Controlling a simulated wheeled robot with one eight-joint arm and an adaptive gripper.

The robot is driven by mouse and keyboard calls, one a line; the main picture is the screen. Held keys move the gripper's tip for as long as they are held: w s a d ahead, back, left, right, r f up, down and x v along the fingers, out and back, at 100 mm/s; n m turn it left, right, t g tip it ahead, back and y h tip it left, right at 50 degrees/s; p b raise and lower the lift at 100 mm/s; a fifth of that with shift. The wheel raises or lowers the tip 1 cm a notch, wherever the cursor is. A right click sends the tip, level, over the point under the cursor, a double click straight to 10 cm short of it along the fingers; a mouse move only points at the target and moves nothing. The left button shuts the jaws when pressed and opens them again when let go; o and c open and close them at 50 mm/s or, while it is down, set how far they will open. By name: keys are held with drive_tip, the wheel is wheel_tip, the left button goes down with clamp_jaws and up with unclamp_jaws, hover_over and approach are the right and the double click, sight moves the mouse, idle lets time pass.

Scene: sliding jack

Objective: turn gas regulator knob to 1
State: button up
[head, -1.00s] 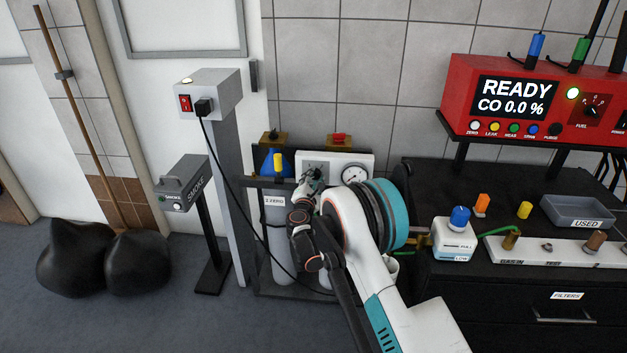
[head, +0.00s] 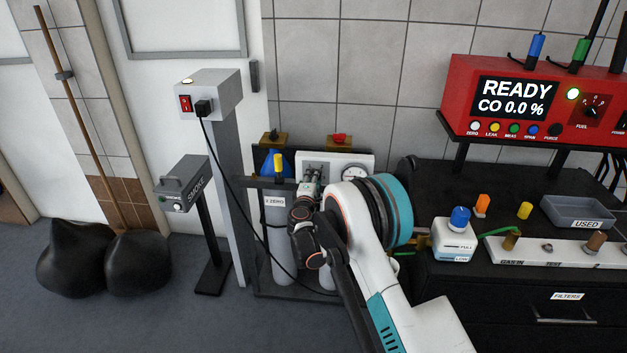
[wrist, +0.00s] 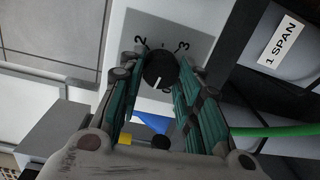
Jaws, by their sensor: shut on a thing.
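The regulator knob (wrist: 159,68) is round and black with a white pointer line, on a grey dial plate (wrist: 185,20) in the wrist view. The numbers 2 and 3 show beside it; other marks are largely hidden by the knob and my fingers. The pointer line points toward the bottom of the wrist picture. My gripper (wrist: 160,72) is shut on the knob, one finger on each side. In the head view my gripper (head: 313,178) reaches the white regulator panel (head: 335,158), and hides the knob. A round gauge (head: 354,172) sits right of it.
A cylinder labelled ZERO (head: 276,235) stands below left of the panel, with a black cable in front. A cylinder labelled 1 SPAN (wrist: 285,45) and a green hose (wrist: 270,131) are close in the wrist view. The black bench (head: 480,273) stands to the right.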

drive_tip(key=shift+d+r+m+y, duration=0.1)
drive_tip(key=shift+m+y, duration=0.05)
drive_tip(key=shift+m, duration=1.7)
drive_tip(key=shift+d+m+y, duration=0.1)
drive_tip(key=shift+m+y, duration=0.05)
drive_tip(key=shift+m, duration=1.7)
drive_tip(key=o, duration=1)
drive_tip(key=shift+o, duration=0.2)
drive_tip(key=shift+s+a, duration=0.1)
drive_tip(key=s, duration=1.1)
drive_tip(key=shift+s+a+r, duration=0.25)
drive_tip(key=shift+s+r, duration=0.15)
